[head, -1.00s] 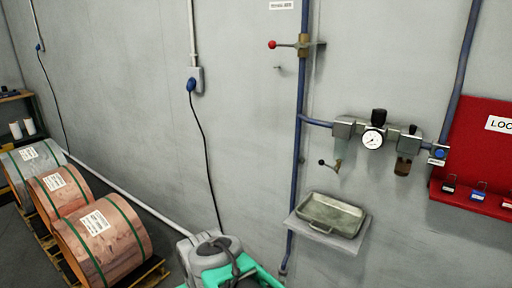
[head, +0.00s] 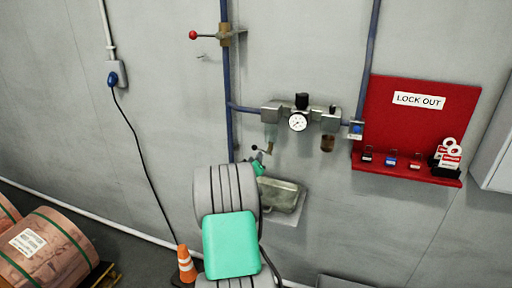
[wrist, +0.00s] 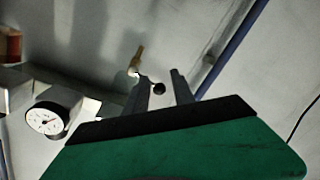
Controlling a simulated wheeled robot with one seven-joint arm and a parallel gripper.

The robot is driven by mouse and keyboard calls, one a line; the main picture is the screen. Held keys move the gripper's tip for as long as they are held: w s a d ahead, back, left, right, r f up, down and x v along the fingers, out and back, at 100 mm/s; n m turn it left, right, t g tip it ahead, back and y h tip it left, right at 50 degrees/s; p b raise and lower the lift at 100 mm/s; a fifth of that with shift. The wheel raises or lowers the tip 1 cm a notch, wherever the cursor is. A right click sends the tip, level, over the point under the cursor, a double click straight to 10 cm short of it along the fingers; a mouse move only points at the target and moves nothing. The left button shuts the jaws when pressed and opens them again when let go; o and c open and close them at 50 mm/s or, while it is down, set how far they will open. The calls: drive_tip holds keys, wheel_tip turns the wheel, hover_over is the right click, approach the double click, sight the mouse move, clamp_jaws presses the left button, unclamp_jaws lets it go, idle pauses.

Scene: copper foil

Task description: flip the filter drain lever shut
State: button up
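The filter drain lever (head: 255,148) is a short arm with a dark ball end, sticking out left of the brass drain under the left filter bowl (head: 270,133). In the wrist view the dark ball (wrist: 159,88) shows between the two fingers of my gripper (wrist: 157,80). The brass drain (wrist: 137,59) shows just beyond the fingertips. The fingers are apart, with a gap around the ball; I cannot tell whether either touches it. In the head view my arm hides most of the gripper, just below the lever.
A pressure gauge (head: 298,122) sits right of the filter. A metal tray (head: 285,195) below is partly hidden by my arm. A blue pipe (head: 228,80) runs down at the left, with a red-knobbed valve lever (head: 194,35). A red lockout board (head: 420,115) hangs right.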

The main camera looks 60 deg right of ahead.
drive_tip(key=shift+w+a+r+n+t+h, duration=0.15)
drive_tip(key=shift+w+r+n+h, duration=0.1)
drive_tip(key=shift+r, duration=0.3)
drive_tip(key=shift+w+d+r+n+t+h, duration=0.1)
drive_tip(key=shift+w+r+n+t+h, duration=0.1)
drive_tip(key=shift+r, duration=0.3)
drive_tip(key=shift+w+r, duration=0.1)
drive_tip(key=shift+r, duration=0.05)
drive_tip(key=p+x, duration=0.2)
drive_tip(key=x, duration=0.5)
drive_tip(key=shift+d+p, duration=0.3)
drive_tip(key=shift+p, duration=0.1)
drive_tip(key=shift+w, duration=0.15)
clamp_jaws()
drive_tip(key=shift+f, duration=0.25)
